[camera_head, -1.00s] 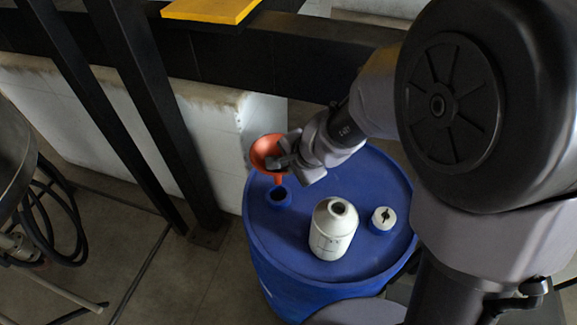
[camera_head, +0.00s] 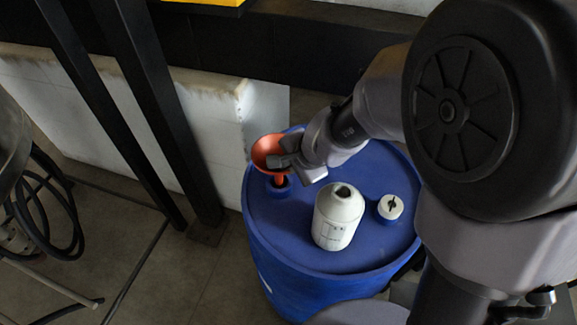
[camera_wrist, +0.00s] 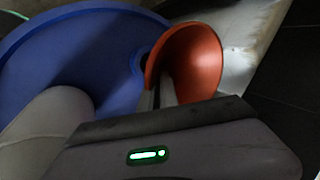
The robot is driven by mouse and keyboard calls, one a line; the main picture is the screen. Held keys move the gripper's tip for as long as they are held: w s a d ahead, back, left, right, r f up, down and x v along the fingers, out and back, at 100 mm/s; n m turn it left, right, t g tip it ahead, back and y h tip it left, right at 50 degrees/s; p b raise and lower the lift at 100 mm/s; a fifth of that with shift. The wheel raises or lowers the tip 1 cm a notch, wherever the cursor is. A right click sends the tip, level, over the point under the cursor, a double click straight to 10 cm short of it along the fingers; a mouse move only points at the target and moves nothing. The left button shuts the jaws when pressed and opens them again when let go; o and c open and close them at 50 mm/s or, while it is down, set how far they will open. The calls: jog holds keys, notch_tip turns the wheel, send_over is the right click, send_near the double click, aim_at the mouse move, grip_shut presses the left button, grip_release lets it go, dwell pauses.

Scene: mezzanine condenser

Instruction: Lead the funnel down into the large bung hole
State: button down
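The orange-red funnel (camera_head: 266,151) is at the back left of the blue drum's top, its bowl facing up. My gripper (camera_head: 284,161) is shut on the funnel from the right. The funnel's stem points down at the large bung hole (camera_head: 274,192), a dark opening in a raised blue collar. The stem's lower end overlaps the opening; how deep it sits inside, I cannot tell. In the wrist view, the funnel (camera_wrist: 198,62) is large beyond my fingers (camera_wrist: 158,95), and only a dark edge of the hole (camera_wrist: 136,63) shows beside its rim.
The blue drum (camera_head: 270,235) bears a white bottle (camera_head: 338,218) upright in front of the funnel and a white-and-blue cap (camera_head: 390,207) to its right. Dark steel posts (camera_head: 165,110) and a white wall block (camera_head: 215,120) stand left and behind.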

jog(key=shift+f+b, duration=3)
jog(key=shift+f, duration=0.05)
jog(key=c, duration=1.5)
grip_release()
jog(key=shift+c, duration=0.2)
jog(key=shift+r, duration=0.1)
